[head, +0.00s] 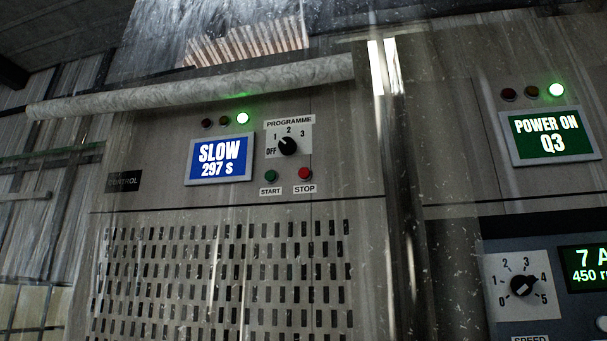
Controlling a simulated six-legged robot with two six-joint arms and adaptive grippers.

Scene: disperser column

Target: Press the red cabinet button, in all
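The red button (305,174) sits on the grey control cabinet (345,190), above a label reading STOP. A green button (271,176) labelled START is just left of it. Above them is the PROGRAMME knob (287,146), marked OFF, 1, 2 and 3. A blue display (221,158) left of the knob reads SLOW 297 S. Of three lamps above the display, the right one (243,118) glows green. Neither of my grippers is in the head view, and nothing touches the red button.
A slotted vent panel (230,270) fills the cabinet below. A shiny vertical post (385,170) stands right of the buttons. Further right are a green display (551,136) reading POWER ON Q3 and a SPEED knob (523,285). A pale horizontal roll (190,88) crosses above.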

